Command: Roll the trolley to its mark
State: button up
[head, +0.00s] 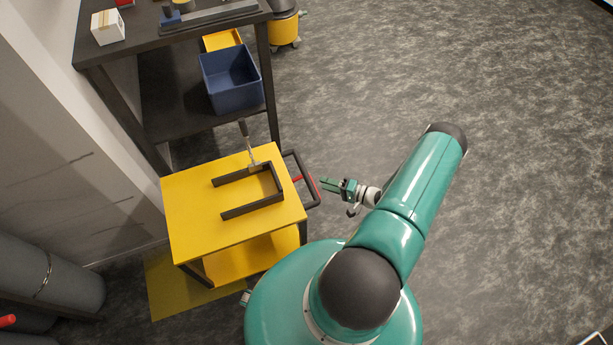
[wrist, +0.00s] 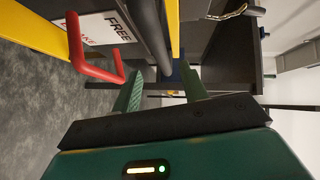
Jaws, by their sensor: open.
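The yellow trolley (head: 205,220) stands in front of the dark bench in the head view. Its dark handle (head: 313,186) sticks out on its right side, with a red lever (head: 297,178) beside it. The red lever (wrist: 100,72) also shows in the wrist view, near a label (wrist: 105,28) reading "FREE" and a partly hidden second word. A yellow floor patch (head: 170,292), perhaps the mark, lies partly under the trolley. My gripper (head: 323,184) is open and empty, just right of the handle. In the wrist view its fingers (wrist: 162,88) are apart, with the handle bar (wrist: 152,35) beyond them.
A dark U-shaped rail (head: 252,211) lies on the trolley top, with a metal rod (head: 245,135) by its corner. The bench (head: 180,122) holds a blue bin (head: 232,85) on its lower shelf. Open floor (head: 520,190) lies to the right.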

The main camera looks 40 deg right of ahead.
aim_at(306, 178)
jog(key=x, duration=0.9)
jog(key=shift+r, duration=0.1)
grip_shut()
